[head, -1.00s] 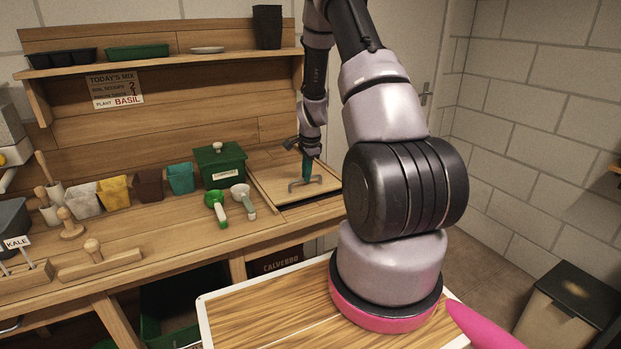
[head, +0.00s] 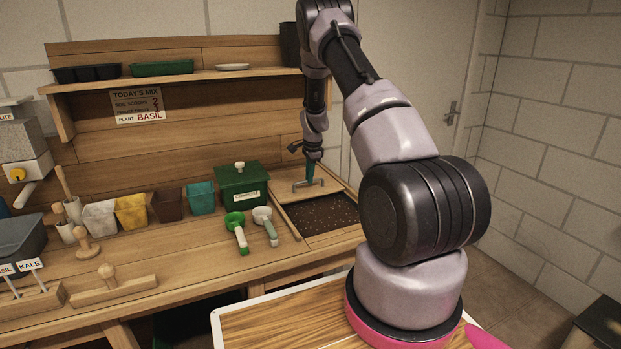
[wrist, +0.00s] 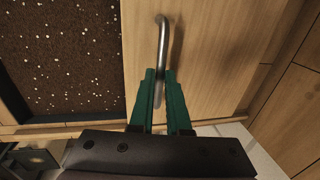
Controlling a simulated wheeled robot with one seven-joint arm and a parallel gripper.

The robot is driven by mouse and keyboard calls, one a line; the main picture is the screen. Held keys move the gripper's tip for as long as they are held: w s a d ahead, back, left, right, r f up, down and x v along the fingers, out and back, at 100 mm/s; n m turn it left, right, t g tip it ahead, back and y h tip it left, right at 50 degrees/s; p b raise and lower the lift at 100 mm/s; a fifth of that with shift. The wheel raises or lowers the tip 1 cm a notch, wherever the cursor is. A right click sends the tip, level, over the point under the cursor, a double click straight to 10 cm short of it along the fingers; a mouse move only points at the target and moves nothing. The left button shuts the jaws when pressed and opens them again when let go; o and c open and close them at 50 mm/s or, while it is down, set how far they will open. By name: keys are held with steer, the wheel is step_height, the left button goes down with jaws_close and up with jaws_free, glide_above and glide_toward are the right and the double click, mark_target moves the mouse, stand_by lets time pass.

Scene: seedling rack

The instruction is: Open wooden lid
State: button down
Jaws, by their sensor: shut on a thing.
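The wooden lid (head: 296,186) lies flat in the bench top at the right end of the bench and is slid part way back. It also shows in the wrist view (wrist: 205,60). Its metal bar handle (wrist: 162,35) runs between the green fingers of my gripper (wrist: 162,75), which are shut on it. In the head view my gripper (head: 310,178) reaches down onto the handle from above. The front part of the bin is uncovered, and dark speckled soil (head: 325,214) shows there. The rear of the lid is partly hidden by my arm.
A green box (head: 241,187) stands left of the lid. A green scoop (head: 237,230) and a white-topped scoop (head: 265,224) lie near the bin's left edge. Pots, including a teal one (head: 201,198), line the back. A shelf (head: 180,78) hangs above.

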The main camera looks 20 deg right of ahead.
steer(key=c, duration=0.9)
jaws_free()
steer(key=r, duration=0.3)
steer(key=s+r, duration=0.1)
steer(key=r, duration=0.3)
steer(key=s+r, duration=0.1)
steer(key=r, duration=0.2)
steer(key=shift+r, duration=0.3)
